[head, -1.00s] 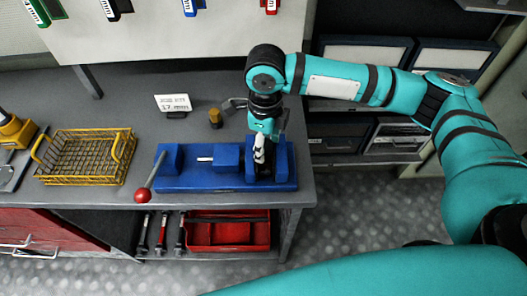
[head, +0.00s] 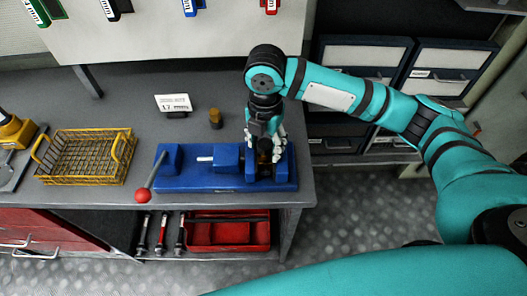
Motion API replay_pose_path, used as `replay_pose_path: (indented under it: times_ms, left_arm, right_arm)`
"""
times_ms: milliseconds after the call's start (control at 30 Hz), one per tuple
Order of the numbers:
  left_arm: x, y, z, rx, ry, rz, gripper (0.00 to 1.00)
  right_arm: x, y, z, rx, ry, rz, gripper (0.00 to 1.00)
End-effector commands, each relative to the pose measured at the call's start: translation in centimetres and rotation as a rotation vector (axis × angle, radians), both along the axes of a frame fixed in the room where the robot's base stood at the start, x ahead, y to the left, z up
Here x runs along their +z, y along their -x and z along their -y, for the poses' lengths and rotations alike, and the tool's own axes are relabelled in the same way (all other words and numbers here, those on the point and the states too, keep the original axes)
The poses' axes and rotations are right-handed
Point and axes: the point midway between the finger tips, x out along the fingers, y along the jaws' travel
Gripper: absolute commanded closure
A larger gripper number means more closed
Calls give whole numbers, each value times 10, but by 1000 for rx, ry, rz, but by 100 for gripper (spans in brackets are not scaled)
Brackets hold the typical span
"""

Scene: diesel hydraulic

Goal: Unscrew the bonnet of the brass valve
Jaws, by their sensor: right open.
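My right gripper (head: 264,146) points down over the right end of the blue vise (head: 225,185) on the bench. Its two fingers are spread apart, one on each side of a small dark, brassy part (head: 264,158) held upright in the vise. This part looks like the valve, but the gripper hides much of it. I cannot tell whether the fingers touch it. A small brass-coloured piece (head: 215,119) stands on the bench behind the vise. My left gripper is not in view.
A red-knobbed lever (head: 142,195) sticks out at the vise's front left. A yellow wire basket (head: 85,157) stands to the left. A white card (head: 173,103) stands behind the vise. Below are several tools and a red tray (head: 228,234). The bench ends just right of the vise.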

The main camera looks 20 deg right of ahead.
Motion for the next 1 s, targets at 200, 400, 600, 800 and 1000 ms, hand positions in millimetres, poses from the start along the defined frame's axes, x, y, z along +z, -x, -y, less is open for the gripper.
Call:
replay_pose_path:
  times_ms: [200,400,600,800,1000]
  left_arm:
    - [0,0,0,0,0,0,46]
    - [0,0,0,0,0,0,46]
    - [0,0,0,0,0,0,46]
    - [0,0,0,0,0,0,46]
    - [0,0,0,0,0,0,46]
  right_arm:
    - [0,0,0,-343,0,-1,47]
    - [0,0,0,-473,0,1,47]
    - [0,0,0,-472,0,1,51]
    - [0,0,0,-471,0,1,77]
    - [0,0,0,-447,0,1,90]
